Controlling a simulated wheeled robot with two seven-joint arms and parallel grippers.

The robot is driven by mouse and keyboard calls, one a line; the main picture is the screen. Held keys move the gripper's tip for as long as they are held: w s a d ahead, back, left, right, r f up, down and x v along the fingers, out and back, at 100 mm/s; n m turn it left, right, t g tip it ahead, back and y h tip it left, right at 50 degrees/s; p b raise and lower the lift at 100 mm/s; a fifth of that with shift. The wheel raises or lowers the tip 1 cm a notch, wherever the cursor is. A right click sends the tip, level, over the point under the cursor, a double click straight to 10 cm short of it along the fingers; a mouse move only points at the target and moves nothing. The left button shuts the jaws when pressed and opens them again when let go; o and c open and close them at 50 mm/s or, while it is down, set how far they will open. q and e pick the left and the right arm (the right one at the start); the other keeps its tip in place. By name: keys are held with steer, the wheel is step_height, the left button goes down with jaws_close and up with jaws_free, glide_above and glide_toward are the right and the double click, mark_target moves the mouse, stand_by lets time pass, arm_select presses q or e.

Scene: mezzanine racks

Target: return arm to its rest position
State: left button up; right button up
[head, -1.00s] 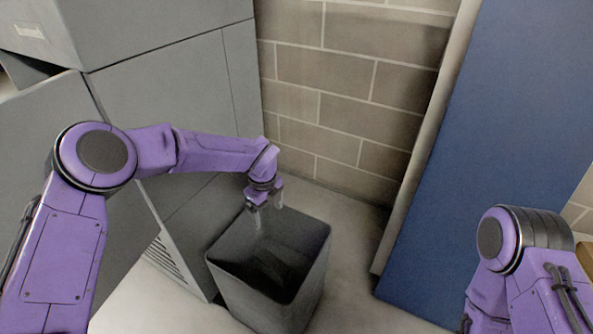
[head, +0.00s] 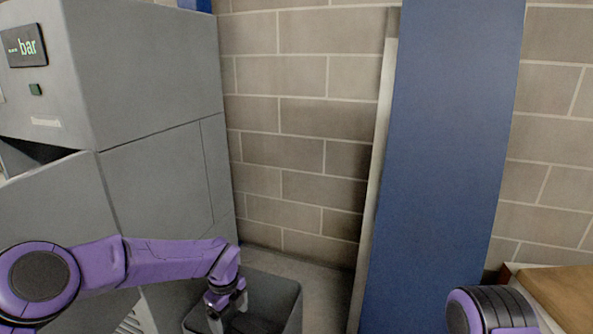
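My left arm reaches in from the left, and its gripper (head: 229,314) points down at the left side of the dark grey bin (head: 289,301), over its opening. The two fingers are apart with nothing visible between them; their tips are close to the lower picture edge. The bin's inside is mostly hidden by the gripper and the picture edge. Of my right arm only a purple joint shows at the bottom right; its gripper is out of view.
A large grey cabinet machine (head: 150,95) with a small display stands at the left, close to my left arm. A blue panel (head: 445,150) leans by the block wall (head: 300,110). A wooden-topped surface (head: 560,295) is at the lower right. Some bare floor shows behind the bin.

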arm_select(q)
steer(key=s+a+f+m+t+y, duration=0.25)
steer(key=s+a+f+m, duration=0.3)
steer(key=m, duration=0.75)
steer(key=s+a+f+m+t+y, duration=0.2)
steer(key=s+a+f+m+y, duration=0.3)
steer(key=m, duration=0.7)
steer(key=s+a+f+m+g+h, duration=0.15)
steer(key=s+f+m, duration=0.25)
steer(key=s+m, duration=0.65)
steer(key=s+a+f+m+h, duration=0.25)
steer(key=s+m, duration=0.35)
steer(key=s, duration=1)
step_height(320, 180, up, 15)
steer(key=d+p, duration=0.1)
steer(key=p, duration=1.4)
steer(key=shift+w+p, duration=0.3)
steer(key=shift+p, duration=0.05)
